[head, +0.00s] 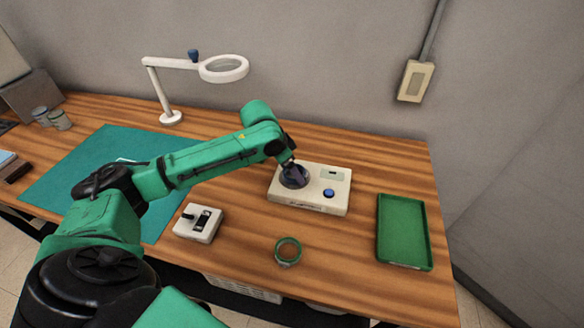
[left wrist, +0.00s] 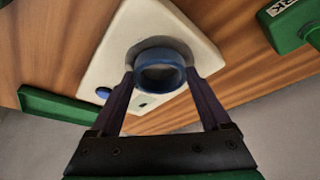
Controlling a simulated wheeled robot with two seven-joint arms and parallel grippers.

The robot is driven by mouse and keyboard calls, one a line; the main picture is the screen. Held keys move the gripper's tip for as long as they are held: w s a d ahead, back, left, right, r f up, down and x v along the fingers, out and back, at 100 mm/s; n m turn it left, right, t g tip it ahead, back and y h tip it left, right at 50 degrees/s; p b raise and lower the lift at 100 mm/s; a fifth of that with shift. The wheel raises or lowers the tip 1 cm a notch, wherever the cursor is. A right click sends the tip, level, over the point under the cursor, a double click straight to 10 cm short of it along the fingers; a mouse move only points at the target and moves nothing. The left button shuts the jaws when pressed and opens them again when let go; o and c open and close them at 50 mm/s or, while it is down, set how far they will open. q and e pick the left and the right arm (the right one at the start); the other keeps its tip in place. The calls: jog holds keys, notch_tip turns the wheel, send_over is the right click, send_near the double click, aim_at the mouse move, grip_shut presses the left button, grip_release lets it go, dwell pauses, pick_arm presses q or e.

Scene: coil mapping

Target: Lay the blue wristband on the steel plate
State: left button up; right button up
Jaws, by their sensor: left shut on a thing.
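The blue wristband (left wrist: 160,78) is a ring between the fingers of my left gripper (left wrist: 163,88) in the left wrist view. The gripper is shut on it. The steel plate (left wrist: 152,44) is a grey round disc on a cream box (left wrist: 112,52), and the band appears over it. I cannot tell whether the band touches the plate. In the head view my left gripper (head: 293,170) points down at the plate (head: 284,182), which it partly hides on the left side of the box (head: 313,204). My right gripper is not in view.
A green tray (head: 404,232) is to the right. A small cream switch unit (head: 199,222) is to the left. A magnifier lamp (head: 169,117) and a teal mat (head: 75,172) are farther left. Bare wood surrounds the box.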

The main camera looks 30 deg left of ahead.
pick_arm(q)
jog(key=shift+w+d, duration=0.1)
jog(key=o, duration=1.2)
jog(key=shift+f, duration=0.1)
jog(key=shift+c, duration=0.2)
jog(key=v, duration=1.2)
jog(key=shift+b, duration=0.45)
